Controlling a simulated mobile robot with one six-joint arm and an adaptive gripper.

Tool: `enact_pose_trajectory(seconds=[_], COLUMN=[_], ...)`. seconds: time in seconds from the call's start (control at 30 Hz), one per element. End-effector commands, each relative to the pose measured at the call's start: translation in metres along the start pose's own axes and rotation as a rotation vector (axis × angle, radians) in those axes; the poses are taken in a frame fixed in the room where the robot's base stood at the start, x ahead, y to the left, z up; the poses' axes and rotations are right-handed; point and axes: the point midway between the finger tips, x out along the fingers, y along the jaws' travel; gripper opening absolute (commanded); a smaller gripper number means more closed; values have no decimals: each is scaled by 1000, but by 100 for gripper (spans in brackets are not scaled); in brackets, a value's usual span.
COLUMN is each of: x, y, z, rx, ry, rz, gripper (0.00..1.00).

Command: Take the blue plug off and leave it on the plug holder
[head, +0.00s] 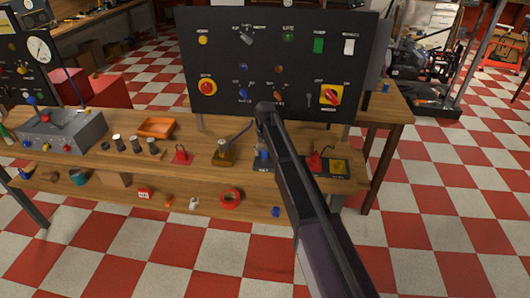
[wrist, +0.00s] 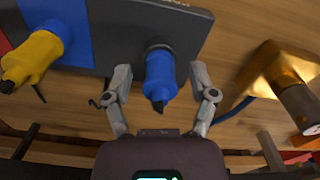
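The blue plug (wrist: 160,75) stands in a round dark socket on a dark plate (wrist: 120,25) in the wrist view. My gripper (wrist: 160,71) is open, with one finger on each side of the plug and a gap on both sides. In the head view the blue plug (head: 264,154) shows small on the bench, just below the end of my arm. My fingers cannot be made out there. I cannot tell for sure which thing is the plug holder.
A yellow plug (wrist: 38,52) is at the left in the wrist view, and a brass block (wrist: 262,72) is at the right. In the head view a black control panel (head: 285,62) stands behind. Red pieces (head: 181,157) and an orange tray (head: 157,127) are on the bench.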

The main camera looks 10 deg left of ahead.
Motion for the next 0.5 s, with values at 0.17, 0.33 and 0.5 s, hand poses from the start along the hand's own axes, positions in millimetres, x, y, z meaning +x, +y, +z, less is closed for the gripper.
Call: enact_pose_trajectory(seconds=[0.17,0.33,0.5], x=[0,0,-4], y=[0,0,0], z=[0,0,0], rx=[0,0,0], ry=[0,0,0], rz=[0,0,0], gripper=[77,77,77])
